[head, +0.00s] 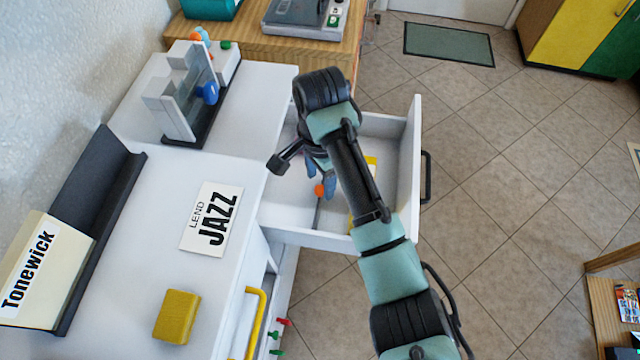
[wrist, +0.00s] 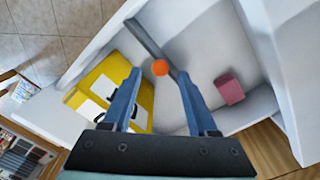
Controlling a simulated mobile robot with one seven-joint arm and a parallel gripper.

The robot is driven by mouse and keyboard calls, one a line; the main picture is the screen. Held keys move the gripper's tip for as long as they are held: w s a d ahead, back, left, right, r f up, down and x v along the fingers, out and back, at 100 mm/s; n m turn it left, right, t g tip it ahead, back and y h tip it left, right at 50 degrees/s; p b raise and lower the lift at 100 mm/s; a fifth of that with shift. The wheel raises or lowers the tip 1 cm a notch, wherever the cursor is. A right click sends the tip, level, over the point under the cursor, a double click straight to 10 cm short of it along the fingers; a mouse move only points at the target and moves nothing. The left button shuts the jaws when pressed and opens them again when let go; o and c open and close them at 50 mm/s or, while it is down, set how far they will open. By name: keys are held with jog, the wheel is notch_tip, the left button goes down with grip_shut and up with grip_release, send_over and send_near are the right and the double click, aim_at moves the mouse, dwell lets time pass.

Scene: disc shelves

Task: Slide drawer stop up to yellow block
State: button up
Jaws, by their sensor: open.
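The drawer stop is a thin grey bar (wrist: 142,37) with an orange knob (wrist: 160,68), lying across the open white drawer. The knob (head: 319,190) also shows in the head view. A yellow block (wrist: 98,73) with white and black markings lies in the drawer on one side of the bar, with a gap between them; in the head view my arm partly hides it (head: 371,164). My gripper (wrist: 159,73) is open, pointing down into the drawer, with the knob between its blue fingertips in the wrist view. I cannot tell whether the fingers touch the knob.
A dark pink block (wrist: 229,89) lies in the drawer on the bar's other side. The drawer walls (head: 410,150) surround my gripper. On the white counter are a JAZZ sign (head: 211,219), another yellow block (head: 177,316) and a grey rack (head: 180,100).

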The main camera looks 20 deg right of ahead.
jog(key=shift+f, duration=1)
grip_shut()
dwell(0.8)
